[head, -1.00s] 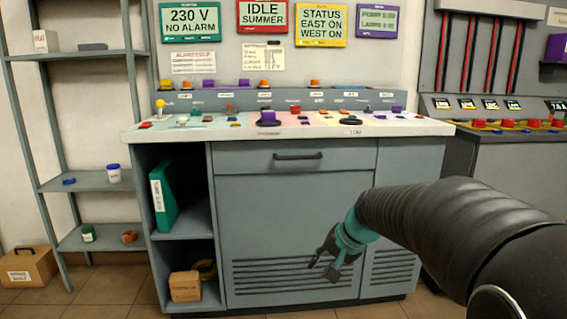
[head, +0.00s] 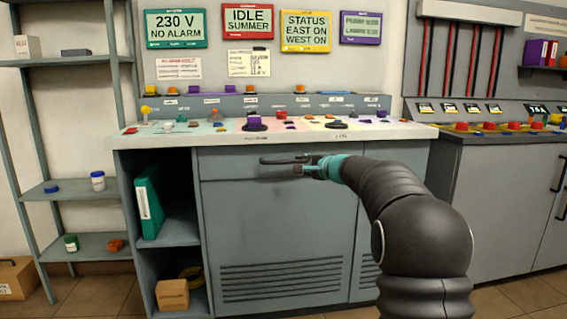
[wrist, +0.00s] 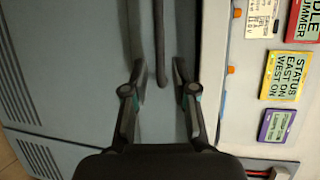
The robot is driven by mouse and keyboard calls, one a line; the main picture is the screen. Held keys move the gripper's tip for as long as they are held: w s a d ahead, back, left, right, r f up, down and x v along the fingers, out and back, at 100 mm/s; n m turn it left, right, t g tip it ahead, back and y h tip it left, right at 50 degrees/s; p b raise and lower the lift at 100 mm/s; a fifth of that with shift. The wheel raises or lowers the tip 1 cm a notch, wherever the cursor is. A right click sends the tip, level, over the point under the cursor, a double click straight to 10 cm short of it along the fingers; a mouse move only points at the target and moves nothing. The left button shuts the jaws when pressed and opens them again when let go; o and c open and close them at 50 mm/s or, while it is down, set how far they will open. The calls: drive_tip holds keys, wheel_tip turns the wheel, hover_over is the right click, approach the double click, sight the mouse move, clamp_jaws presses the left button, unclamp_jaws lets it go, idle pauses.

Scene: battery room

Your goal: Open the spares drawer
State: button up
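The spares drawer (head: 228,165) is the wide grey front just under the console top, and it looks shut. Its dark bar handle (head: 275,161) runs level across it. The handle also shows in the wrist view (wrist: 159,38), running from the top edge down to between my fingers. My gripper (head: 303,167) is at the right end of the handle. In the wrist view my gripper (wrist: 160,75) is open, one finger on each side of the bar with a gap to each. I cannot tell how deep the bar sits between the fingers.
The console top (head: 215,135) with knobs and buttons overhangs just above the drawer. A slatted door panel (head: 280,230) lies below. An open bay at the left holds a teal binder (head: 149,202) and a cardboard box (head: 173,295). Shelves stand further left.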

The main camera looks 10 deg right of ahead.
sight(285, 162)
drive_tip(key=p+x, duration=0.3)
drive_tip(key=x, duration=0.9)
drive_tip(key=shift+p, duration=0.3)
clamp_jaws()
drive_tip(key=shift+f, duration=0.1)
